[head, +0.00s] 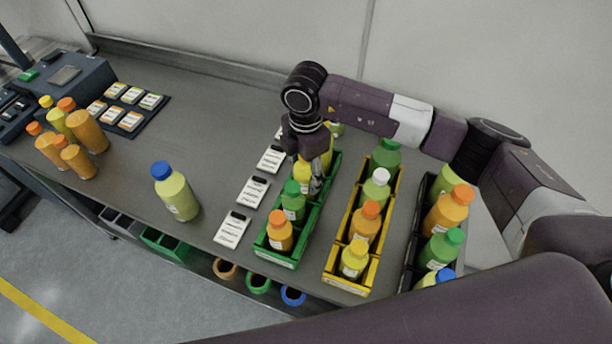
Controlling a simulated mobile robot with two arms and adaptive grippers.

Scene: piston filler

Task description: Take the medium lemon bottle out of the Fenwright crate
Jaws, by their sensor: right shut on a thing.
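My right gripper (314,184) reaches down over the green crate (283,262) and is shut on a yellow bottle (302,172), which looks like the lemon one. The gripper hides part of this bottle, and I cannot tell whether its base is lifted. More yellow (327,157) shows just behind the gripper. The green crate also holds a green bottle with a green cap (292,203) and an orange bottle (280,236) in its front compartments. The crate names are too small to read, so I cannot tell which one is Fenwright. My left gripper is not in view.
A yellow crate (346,284) and a black crate (408,262), both with bottles, stand to the right. White cards (253,191) line the green crate's left side. A blue-capped bottle (177,194) stands alone. Several orange and yellow bottles (86,131) stand at left.

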